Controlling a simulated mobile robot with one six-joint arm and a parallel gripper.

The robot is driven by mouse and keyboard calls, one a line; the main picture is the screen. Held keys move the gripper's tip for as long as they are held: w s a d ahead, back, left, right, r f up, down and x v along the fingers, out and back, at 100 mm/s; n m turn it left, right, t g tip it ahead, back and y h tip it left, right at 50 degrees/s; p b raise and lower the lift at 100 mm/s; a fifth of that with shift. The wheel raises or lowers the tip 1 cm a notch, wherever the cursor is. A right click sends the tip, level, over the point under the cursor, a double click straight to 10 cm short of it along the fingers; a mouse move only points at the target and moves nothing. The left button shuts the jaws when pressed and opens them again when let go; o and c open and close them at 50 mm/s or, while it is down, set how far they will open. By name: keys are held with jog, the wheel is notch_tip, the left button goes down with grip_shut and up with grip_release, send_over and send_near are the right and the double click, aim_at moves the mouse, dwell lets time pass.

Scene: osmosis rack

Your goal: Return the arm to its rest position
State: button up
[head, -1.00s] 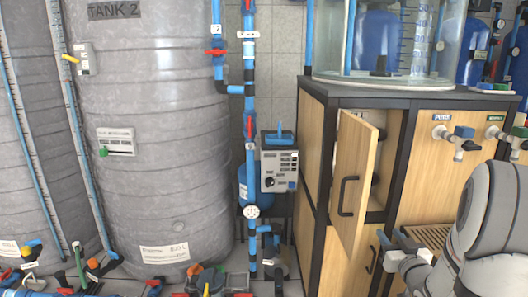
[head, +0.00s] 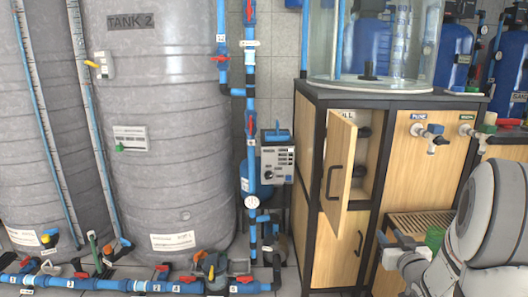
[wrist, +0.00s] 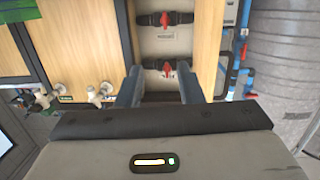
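My gripper (head: 388,246) is at the lower right of the head view, in front of the wooden cabinet, with my grey arm behind it to the right. In the wrist view, the two dark fingers of my gripper (wrist: 159,84) are spread apart with nothing between them. They point toward the cabinet's open compartment (wrist: 187,45), where black valves with red handles (wrist: 166,19) show. The gripper looks apart from the cabinet, but the exact distance cannot be told.
The cabinet door (head: 339,165) stands ajar with a black handle. A clear cylinder tank (head: 378,45) sits on top. Taps (head: 428,133) stick out of the cabinet front. Blue floor pipes with red valves (head: 130,285) run before a grey tank (head: 165,130). A slatted surface (head: 425,222) lies beside my arm.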

jog(key=s+a+r+g+h+p, duration=0.1)
jog(key=s+a+r+g+p, duration=0.3)
jog(key=r+p, duration=0.4)
jog(key=s+a+r+g+h+p, duration=0.1)
jog(key=s+a+r+g+p, duration=0.2)
jog(key=r+p, duration=0.55)
jog(key=s+a+r+g+y+p, duration=0.1)
jog(key=s+a+r+g+p, duration=0.2)
jog(key=s+a+r+p, duration=0.3)
jog(key=s+a+r+g+y+p, duration=0.1)
jog(key=s+a+r+g+p, duration=0.3)
jog(key=s, duration=0.9)
notch_tip(320, 180, up, 3)
jog(key=shift+a+f+p, duration=0.1)
jog(key=shift+a+p, duration=0.9)
jog(key=shift+p, duration=0.15)
jog(key=shift+w, duration=0.1)
jog(key=shift+c, duration=0.5)
